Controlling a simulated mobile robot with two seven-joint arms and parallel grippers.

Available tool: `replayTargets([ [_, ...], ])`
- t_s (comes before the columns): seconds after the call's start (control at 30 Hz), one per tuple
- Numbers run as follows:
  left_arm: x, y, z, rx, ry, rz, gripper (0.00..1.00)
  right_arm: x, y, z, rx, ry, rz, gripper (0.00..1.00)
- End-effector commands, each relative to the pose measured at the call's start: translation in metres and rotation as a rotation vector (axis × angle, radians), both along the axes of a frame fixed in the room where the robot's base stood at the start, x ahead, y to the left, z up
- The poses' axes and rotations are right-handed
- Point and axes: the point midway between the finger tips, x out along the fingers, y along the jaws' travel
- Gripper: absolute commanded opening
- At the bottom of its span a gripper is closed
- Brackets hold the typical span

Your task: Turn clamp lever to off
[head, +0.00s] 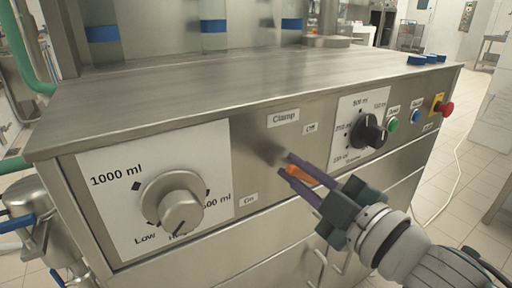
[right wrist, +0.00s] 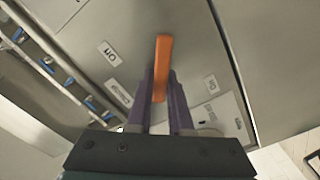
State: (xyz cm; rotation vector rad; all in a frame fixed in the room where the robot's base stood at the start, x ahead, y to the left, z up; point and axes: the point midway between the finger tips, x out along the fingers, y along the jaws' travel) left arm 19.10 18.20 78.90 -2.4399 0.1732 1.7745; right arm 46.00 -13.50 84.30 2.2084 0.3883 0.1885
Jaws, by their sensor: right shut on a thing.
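The orange clamp lever (head: 299,173) is at the middle of the steel front panel, below the "Clamp" label (head: 284,117). The "Off" label (head: 310,129) is above it, and the "On" label (head: 248,200) is lower left. My right gripper (head: 289,164) has its purple fingers on both sides of the lever and is shut on it. In the right wrist view the lever (right wrist: 163,52) passes between the fingers (right wrist: 163,90) and sticks out beyond them. The fingers hide part of the lever and its mount. My left gripper is not in view.
A large grey dial (head: 181,212) is on the panel's left. A black knob (head: 369,131) is close to my right gripper's upper right. Green (head: 393,124) and blue (head: 416,116) buttons and a red stop button (head: 445,108) are farther right.

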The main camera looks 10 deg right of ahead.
Motion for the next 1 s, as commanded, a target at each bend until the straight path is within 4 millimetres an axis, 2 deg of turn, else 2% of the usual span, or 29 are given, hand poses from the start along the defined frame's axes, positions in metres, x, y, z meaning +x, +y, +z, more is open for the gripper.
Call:
replayTargets([
  [0.03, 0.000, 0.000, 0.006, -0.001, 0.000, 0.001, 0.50, 0.000, -0.001, 0.004, 0.041, 0.016, 0.001, 0.00],
  [0.4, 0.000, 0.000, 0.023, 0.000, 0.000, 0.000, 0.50, 0.004, -0.011, 0.012, 0.370, 0.134, 0.000, 0.00],
  [0.7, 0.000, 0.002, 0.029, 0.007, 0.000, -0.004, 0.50, 0.007, -0.019, 0.014, 0.619, 0.224, 0.001, 0.00],
  [1.0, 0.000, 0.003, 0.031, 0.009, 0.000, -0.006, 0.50, 0.009, -0.026, 0.015, 0.788, 0.285, 0.001, 0.00],
])
